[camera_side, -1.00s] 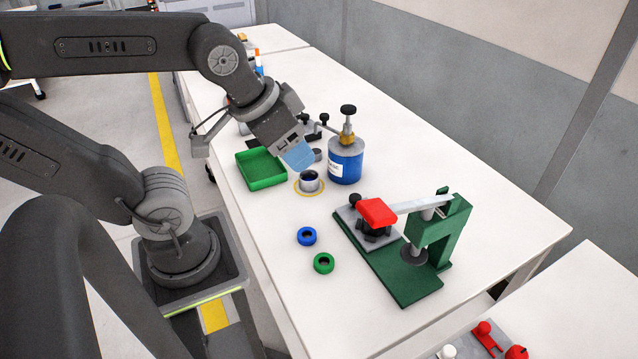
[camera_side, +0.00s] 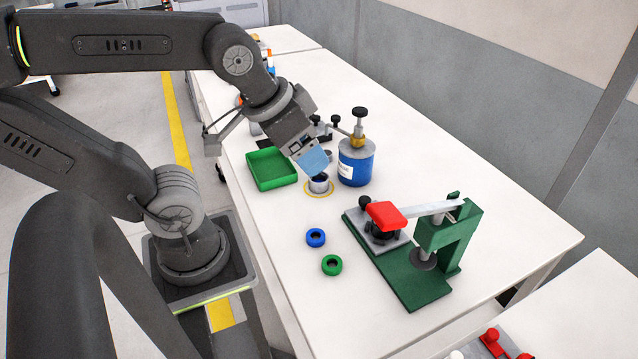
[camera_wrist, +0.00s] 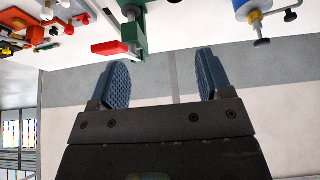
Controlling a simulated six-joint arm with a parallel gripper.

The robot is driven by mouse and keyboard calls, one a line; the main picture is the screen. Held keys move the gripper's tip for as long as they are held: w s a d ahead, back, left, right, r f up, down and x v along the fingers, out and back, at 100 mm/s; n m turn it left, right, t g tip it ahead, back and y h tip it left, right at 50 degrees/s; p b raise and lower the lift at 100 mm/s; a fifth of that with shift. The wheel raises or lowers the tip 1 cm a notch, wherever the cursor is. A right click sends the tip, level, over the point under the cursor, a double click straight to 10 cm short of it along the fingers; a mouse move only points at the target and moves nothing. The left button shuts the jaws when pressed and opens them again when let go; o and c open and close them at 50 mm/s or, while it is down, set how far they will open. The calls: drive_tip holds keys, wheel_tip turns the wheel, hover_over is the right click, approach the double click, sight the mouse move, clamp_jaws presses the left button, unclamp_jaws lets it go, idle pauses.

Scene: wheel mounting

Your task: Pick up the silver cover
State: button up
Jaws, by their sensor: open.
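A short silver cylindrical piece with a dark top (camera_side: 319,185) stands on a yellow ring marking on the white table in the side view. A small grey round piece (camera_side: 328,155) sits behind it, partly covered by my gripper. I cannot tell for certain which of these is the silver cover. My gripper (camera_side: 314,162) is tilted downward just above the silver cylinder, its blue finger pads close to its top. The wrist view shows the two pads of my gripper (camera_wrist: 162,80) wide apart with nothing between them. Neither silver piece shows in the wrist view.
A blue can with a brass-and-black knob (camera_side: 356,162) stands close right of my gripper. A green tray (camera_side: 273,170) lies to the left. A blue ring (camera_side: 316,238), a green ring (camera_side: 332,265) and a green press with a red handle (camera_side: 420,285) are in front.

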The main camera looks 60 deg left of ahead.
drive_tip(key=o, duration=0.3)
